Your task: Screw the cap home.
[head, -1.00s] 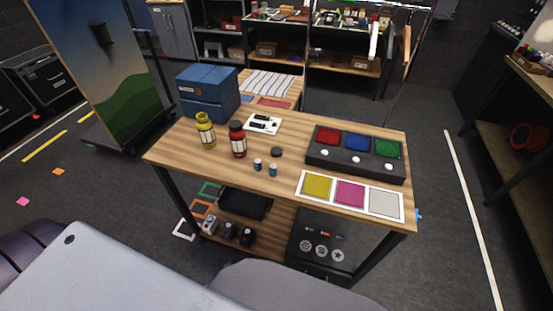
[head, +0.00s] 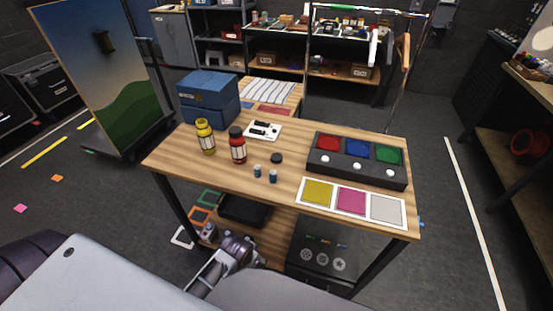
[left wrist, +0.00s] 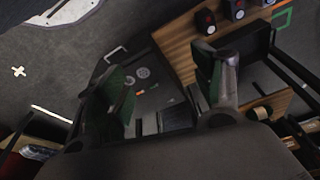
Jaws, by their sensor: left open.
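A dark round cap (head: 276,158) lies flat on the wooden table (head: 175,160). A yellow bottle (head: 206,141) with a pale label stands upright near the table's left side. A red bottle (head: 238,148) with a dark top stands upright to its right. Whether the yellow bottle's mouth is bare is too small to tell. My left gripper (head: 236,244) is below the tabletop level, in front of the table's near edge, away from the bottles and cap. In the left wrist view its two fingers (left wrist: 172,88) stand apart with nothing between them. My right gripper is not in view.
A dark box with three coloured panels and white buttons (head: 323,169) is at the right, behind a white-framed strip of colour squares (head: 351,201). A blue box (head: 208,96) stands at the back left. A lower shelf holds small items.

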